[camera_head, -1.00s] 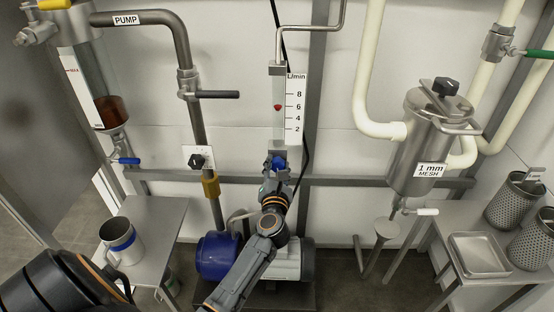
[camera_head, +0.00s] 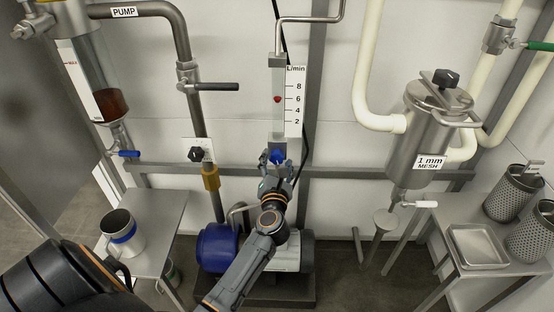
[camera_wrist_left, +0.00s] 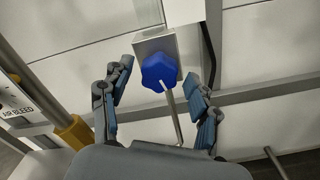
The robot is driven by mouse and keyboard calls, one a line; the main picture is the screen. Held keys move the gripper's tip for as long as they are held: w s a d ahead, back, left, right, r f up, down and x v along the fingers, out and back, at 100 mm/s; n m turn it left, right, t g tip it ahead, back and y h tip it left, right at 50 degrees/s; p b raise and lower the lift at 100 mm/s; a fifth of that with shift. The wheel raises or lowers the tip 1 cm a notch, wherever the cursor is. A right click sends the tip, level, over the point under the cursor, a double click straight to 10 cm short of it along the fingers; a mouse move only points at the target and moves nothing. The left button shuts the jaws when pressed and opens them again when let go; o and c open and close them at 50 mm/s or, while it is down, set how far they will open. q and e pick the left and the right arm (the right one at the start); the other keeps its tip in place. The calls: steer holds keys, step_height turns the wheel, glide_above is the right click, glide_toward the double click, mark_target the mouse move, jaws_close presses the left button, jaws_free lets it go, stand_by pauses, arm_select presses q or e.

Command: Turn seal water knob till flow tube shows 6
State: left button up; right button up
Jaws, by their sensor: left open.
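The flow tube (camera_head: 278,110) is a clear upright tube on the back wall, beside a white L/min scale (camera_head: 294,100). Its red float (camera_head: 277,99) sits level with the 6 mark. The blue lobed seal water knob (camera_head: 277,156) is just below the tube on a metal block. My left gripper (camera_head: 276,163) is open at the knob. In the left wrist view, the knob (camera_wrist_left: 159,72) shows between the two spread fingers, with a visible gap on each side. My right gripper is not in view.
A horizontal wall rail (camera_head: 340,172) runs behind the knob. The blue pump motor (camera_head: 218,248) stands low behind my left arm. A pipe with a black-handled valve (camera_head: 215,87) is to the left, and a steel mesh strainer (camera_head: 420,140) is to the right.

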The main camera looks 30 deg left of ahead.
arm_select(q)
steer(key=v, duration=1)
steer(key=shift+s+d, duration=0.25)
steer(key=shift+s, duration=0.05)
